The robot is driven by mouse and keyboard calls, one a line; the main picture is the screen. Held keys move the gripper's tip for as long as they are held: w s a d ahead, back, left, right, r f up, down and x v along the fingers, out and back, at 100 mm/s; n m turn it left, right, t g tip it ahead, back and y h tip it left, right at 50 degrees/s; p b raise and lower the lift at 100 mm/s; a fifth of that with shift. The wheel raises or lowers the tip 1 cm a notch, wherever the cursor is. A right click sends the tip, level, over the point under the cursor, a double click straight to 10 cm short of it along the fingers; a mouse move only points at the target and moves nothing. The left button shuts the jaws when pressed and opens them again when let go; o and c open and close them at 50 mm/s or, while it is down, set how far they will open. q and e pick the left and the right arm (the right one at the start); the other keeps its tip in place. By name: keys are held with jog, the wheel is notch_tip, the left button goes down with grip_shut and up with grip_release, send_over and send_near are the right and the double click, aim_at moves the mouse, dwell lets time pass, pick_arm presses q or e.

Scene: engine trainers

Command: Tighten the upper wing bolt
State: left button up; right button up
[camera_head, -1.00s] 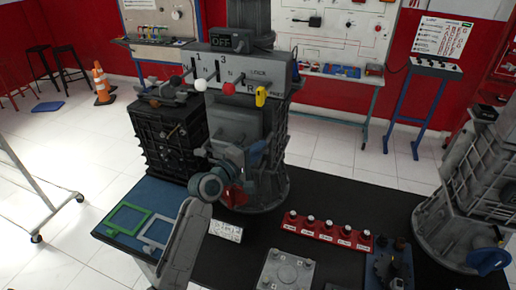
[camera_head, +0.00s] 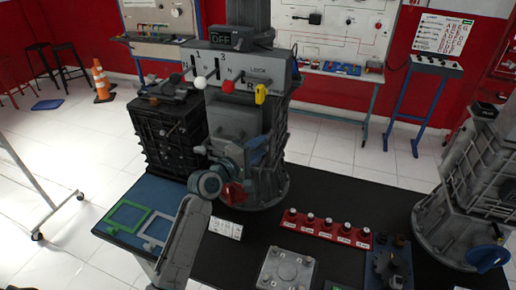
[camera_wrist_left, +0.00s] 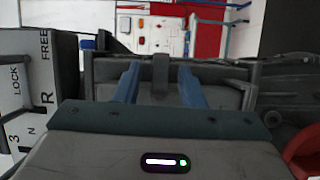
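My left gripper (camera_head: 258,147) reaches up to the front of the grey gear-selector stand (camera_head: 232,117), below its panel with the numbers and coloured knobs. In the left wrist view its two blue fingers (camera_wrist_left: 160,80) are apart. A dark grey tab (camera_wrist_left: 160,84) shows between them, with gaps on both sides. I cannot tell for sure whether this tab is the upper wing bolt. A red part (camera_head: 234,193) sits lower on the stand, and a red rounded part (camera_wrist_left: 303,150) shows at the right edge of the wrist view. My right gripper is not in view.
A black ribbed block (camera_head: 170,140) stands left of the stand. Another grey engine part (camera_head: 465,195) stands at the right.

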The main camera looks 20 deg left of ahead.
pick_arm(q)
jog(key=shift+s+a+f, duration=0.15)
jog(key=shift+s+a, duration=0.05)
jog(key=shift+s, duration=0.2)
jog(key=b+v, duration=0.2)
jog(key=v, duration=0.7)
jog(key=shift+s+b, duration=0.4)
jog(key=shift+a, duration=0.15)
